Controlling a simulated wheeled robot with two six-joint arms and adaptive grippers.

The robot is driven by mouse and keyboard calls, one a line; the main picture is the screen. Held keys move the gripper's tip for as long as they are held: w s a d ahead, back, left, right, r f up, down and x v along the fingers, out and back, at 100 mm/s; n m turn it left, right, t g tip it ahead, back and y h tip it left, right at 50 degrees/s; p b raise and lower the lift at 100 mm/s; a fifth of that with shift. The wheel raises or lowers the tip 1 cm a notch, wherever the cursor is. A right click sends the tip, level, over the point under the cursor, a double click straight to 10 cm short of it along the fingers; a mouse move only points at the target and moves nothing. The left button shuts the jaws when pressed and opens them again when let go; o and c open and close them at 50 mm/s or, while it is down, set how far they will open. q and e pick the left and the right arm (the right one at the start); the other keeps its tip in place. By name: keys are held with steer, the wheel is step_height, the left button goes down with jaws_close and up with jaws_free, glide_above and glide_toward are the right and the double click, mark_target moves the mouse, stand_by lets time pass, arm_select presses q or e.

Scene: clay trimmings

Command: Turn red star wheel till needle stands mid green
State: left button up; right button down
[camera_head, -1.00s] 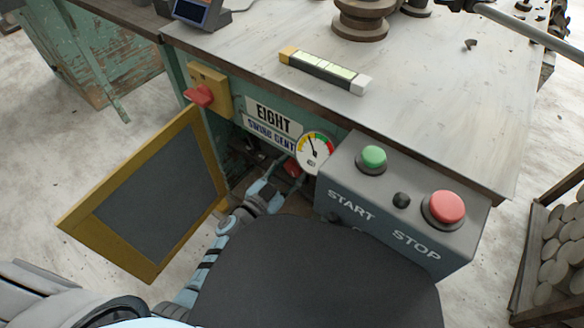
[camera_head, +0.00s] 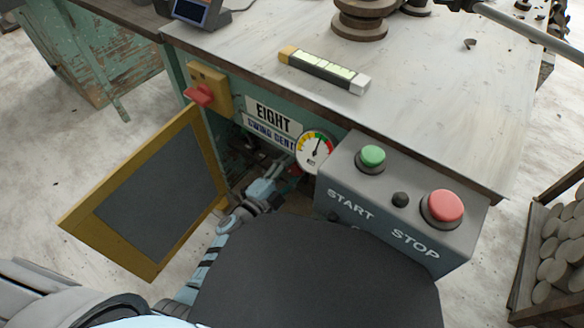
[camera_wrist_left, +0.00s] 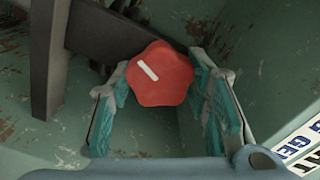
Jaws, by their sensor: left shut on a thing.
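The red star wheel (camera_wrist_left: 160,75) has rounded lobes and a white line mark, which tilts from upper left to lower right in the left wrist view. My left gripper (camera_head: 286,181) reaches into the bench's open front below the gauge. Its teal-padded fingers are closed around the wheel, one on each side. In the head view the wheel is mostly hidden by the gripper. The round white gauge (camera_head: 315,152) has a coloured arc with yellow, green and red. Its needle points upward and slightly right, near the green part; the exact spot is too small to tell. My right gripper is out of view.
A grey control box (camera_head: 400,200) with green and red buttons stands close right of the gauge. An open yellow-framed door (camera_head: 150,200) hangs at left. A red switch (camera_head: 199,95) sits on a yellow plate. A dark beam (camera_wrist_left: 95,40) lies behind the wheel.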

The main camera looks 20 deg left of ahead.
arm_select(q)
steer(key=shift+f, duration=0.1)
steer(key=shift+m, duration=0.5)
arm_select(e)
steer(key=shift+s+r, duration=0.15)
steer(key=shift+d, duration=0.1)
arm_select(q)
steer(key=o, duration=1.2)
steer(key=shift+c, duration=0.2)
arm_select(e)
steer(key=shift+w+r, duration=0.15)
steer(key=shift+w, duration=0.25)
